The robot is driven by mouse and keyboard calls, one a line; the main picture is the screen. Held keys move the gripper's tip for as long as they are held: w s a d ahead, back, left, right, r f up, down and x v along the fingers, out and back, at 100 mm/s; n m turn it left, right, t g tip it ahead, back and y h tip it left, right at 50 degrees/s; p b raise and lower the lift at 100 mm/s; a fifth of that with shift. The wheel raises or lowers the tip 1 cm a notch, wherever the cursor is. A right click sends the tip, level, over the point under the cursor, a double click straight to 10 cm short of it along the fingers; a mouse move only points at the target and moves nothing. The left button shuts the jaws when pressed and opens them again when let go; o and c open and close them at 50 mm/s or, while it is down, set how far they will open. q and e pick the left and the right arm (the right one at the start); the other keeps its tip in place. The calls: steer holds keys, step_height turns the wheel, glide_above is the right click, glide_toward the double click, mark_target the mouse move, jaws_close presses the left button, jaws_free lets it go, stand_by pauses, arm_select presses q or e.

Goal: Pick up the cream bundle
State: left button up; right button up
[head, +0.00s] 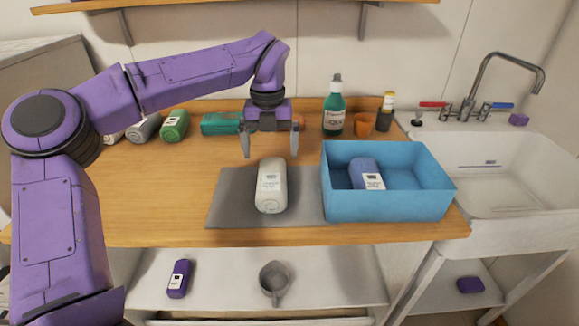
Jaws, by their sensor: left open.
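The cream bundle (271,187) is a pale rounded, bottle-like pack with a white label. It lies on a grey mat (232,198) on the wooden counter, left of a blue bin. My left gripper (270,150) points down just above and behind the far end of the cream bundle. Its two fingers are apart, with nothing between them. I cannot tell the exact height of the fingertips over the bundle. My right gripper is not in the view.
The blue bin (385,205) holds a blue pack (364,173). Behind stand a green pump bottle (334,108), an orange cup (363,124) and a dark bottle (385,112). Green packs (174,126) lie at the back left. A sink (492,180) is at the right. The counter's front left is clear.

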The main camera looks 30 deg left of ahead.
mark_target(272, 173)
arm_select(q)
steer(key=f, duration=0.2)
steer(key=s+f, duration=0.1)
steer(key=f, duration=0.2)
steer(key=shift+s, duration=0.1)
steer(key=f, duration=0.2)
steer(key=w+f+p, duration=0.1)
steer(key=f, duration=0.1)
steer(key=shift+w+d+f, duration=0.1)
steer(key=shift+w+f, duration=0.05)
steer(key=shift+f, duration=0.35)
steer(key=shift+s, duration=0.25)
steer(key=shift+w, duration=0.1)
steer(key=c, duration=1.2)
step_height(272, 173, up, 10)
steer(key=shift+r, duration=0.1)
